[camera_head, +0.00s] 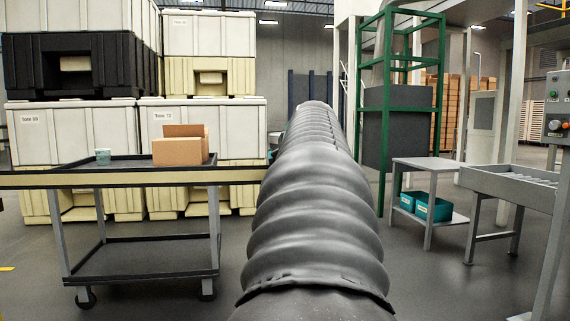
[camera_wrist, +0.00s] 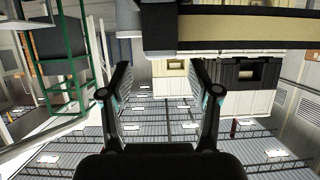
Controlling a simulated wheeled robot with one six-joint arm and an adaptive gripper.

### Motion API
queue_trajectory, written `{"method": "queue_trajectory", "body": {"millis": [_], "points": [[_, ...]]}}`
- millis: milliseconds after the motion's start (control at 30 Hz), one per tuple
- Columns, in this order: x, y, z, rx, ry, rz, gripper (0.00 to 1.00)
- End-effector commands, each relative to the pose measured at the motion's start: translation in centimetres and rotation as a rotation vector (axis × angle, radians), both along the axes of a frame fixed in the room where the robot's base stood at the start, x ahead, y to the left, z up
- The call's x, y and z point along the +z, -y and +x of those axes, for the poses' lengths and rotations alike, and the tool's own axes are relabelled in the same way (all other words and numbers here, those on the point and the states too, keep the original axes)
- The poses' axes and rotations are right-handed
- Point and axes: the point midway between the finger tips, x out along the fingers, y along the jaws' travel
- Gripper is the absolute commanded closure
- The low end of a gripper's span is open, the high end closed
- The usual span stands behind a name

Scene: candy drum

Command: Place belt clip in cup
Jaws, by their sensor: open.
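A small grey-teal cup (camera_head: 103,156) stands upright on the dark top of a wheeled cart (camera_head: 130,163) at the left in the head view. I cannot make out a belt clip in either view. My gripper (camera_wrist: 160,75) shows in the wrist view with its two dark fingers spread wide apart and nothing between them. It is hidden in the head view. The cup does not show in the wrist view, which looks upside down.
An open cardboard box (camera_head: 178,151) sits right of the cup on the cart. Stacked crates (camera_head: 75,130) stand behind the cart. A green frame (camera_head: 386,110) rises at the back.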

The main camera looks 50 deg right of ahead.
Motion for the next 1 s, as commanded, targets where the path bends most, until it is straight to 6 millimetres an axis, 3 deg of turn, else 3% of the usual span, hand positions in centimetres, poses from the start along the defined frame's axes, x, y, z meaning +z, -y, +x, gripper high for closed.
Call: {"method": "queue_trajectory", "body": {"millis": [200, 400, 867, 1000], "points": [[1.7, -2.5, -3.3, -0.002, 0.002, -0.002, 0.38], [2.6, -3.8, -5.1, 0.0, 0.001, -0.001, 0.38], [2.8, -4.3, -5.5, 0.001, -0.001, 0.001, 0.38], [1.3, -5.2, -4.6, 0.013, -0.015, 0.022, 0.38]]}}
